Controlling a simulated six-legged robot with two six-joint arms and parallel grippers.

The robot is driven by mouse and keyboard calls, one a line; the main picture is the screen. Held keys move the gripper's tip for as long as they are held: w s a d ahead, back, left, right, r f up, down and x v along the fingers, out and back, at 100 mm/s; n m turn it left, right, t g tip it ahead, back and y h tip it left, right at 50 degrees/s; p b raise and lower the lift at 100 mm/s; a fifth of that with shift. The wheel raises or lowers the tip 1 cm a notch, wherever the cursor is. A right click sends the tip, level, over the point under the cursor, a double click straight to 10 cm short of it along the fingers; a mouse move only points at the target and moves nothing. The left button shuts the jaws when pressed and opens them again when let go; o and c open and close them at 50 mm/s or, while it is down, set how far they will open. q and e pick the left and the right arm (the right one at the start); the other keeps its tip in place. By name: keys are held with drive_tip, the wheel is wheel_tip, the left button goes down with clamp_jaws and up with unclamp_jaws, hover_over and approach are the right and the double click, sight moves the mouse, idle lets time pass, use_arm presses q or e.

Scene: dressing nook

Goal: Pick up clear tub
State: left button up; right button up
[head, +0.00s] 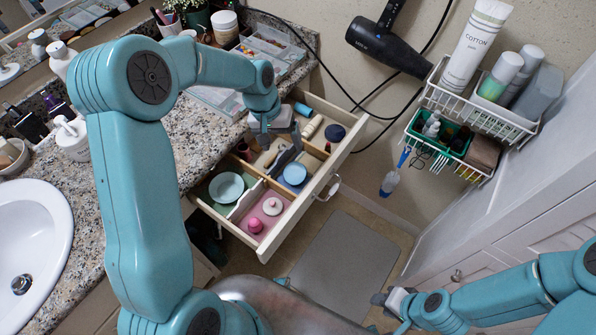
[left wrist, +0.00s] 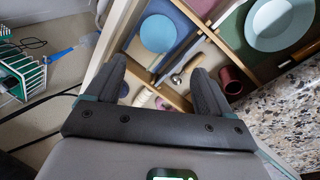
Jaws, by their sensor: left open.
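I cannot single out a clear tub with certainty among the small things in the open drawer (head: 285,230). My left gripper (head: 282,152) reaches down over the drawer's middle compartments, open. In the left wrist view its two dark fingers (left wrist: 160,72) stand apart with nothing gripped between them. Below them are a cream cylinder (left wrist: 143,97), a metal-tipped item (left wrist: 185,70) and a dark red cup (left wrist: 232,80). The fingers hide part of these compartments. My right gripper (head: 388,300) is low at the right, away from the drawer; its jaws are too small to judge.
Wooden dividers split the drawer. It holds a blue disc (head: 294,174), a pale round dish (head: 226,187) and a pink bottle (head: 254,226). The granite counter (head: 200,145) is at left. A wall rack (head: 470,105) and hanging dryer (head: 385,45) are at right.

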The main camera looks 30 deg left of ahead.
use_arm(q)
hover_over(295, 171)
drive_tip(key=a, duration=0.2)
drive_tip(key=f, duration=0.6)
drive_tip(key=shift+s+f, duration=0.1)
drive_tip(key=shift+s, duration=0.1)
drive_tip(key=shift+s+d+f, duration=0.15)
drive_tip(key=shift+f, duration=0.45)
drive_tip(key=x, duration=0.4)
drive_tip(key=shift+d+f, duration=0.25)
drive_tip(key=shift+d, duration=0.05)
drive_tip(key=shift+w+f, duration=0.25)
drive_tip(key=shift+f, duration=0.2)
drive_tip(key=c, duration=0.9)
drive_tip(key=shift+r, duration=0.1)
drive_tip(key=shift+r, duration=0.1)
